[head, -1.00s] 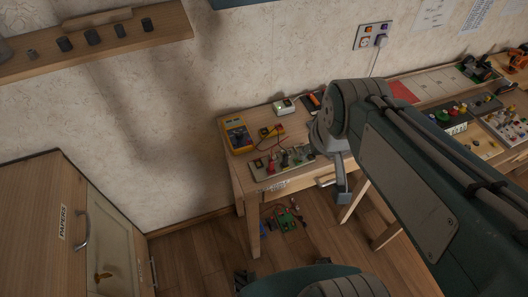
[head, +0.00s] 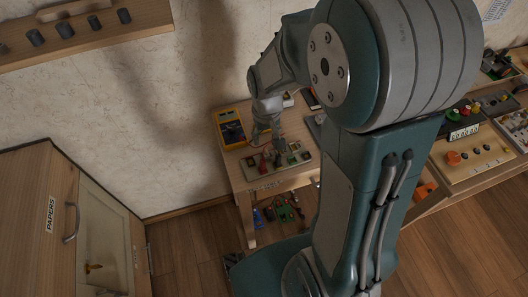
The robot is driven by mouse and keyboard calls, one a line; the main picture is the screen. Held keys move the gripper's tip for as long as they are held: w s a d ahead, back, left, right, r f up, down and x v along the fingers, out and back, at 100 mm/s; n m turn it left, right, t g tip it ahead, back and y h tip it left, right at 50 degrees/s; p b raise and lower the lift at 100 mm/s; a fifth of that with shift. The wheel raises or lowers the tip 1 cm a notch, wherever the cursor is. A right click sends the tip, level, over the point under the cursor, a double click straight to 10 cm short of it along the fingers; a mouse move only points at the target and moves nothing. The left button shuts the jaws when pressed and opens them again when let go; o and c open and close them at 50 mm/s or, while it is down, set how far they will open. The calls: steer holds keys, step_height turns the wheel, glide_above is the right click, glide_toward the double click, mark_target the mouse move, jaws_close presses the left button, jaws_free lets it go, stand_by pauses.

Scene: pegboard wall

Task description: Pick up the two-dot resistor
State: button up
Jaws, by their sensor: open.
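A small board (head: 249,172) lies on the near part of the wooden table and carries several small components, some red, some black and some green. I cannot tell which of these is the two-dot resistor; the dots are too small to make out. My gripper (head: 267,138) is open and points down above the back part of the board. It hides some of the table behind it. I see nothing held between its fingers.
A yellow multimeter (head: 230,130) lies on the table left of my gripper. A wooden cabinet marked PAPERS (head: 30,240) stands at left, and a shelf (head: 100,35) hangs on the wall above. Circuit parts (head: 286,213) lie below the table. Another bench (head: 475,170) is at right.

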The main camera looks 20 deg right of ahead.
mark_target(266, 152)
step_height(266, 152, down, 2)
steer(key=shift+a+f, duration=0.1)
steer(key=shift+a, duration=0.05)
steer(key=shift+s+f, duration=0.2)
steer(key=shift+f, duration=2.55)
jaws_close()
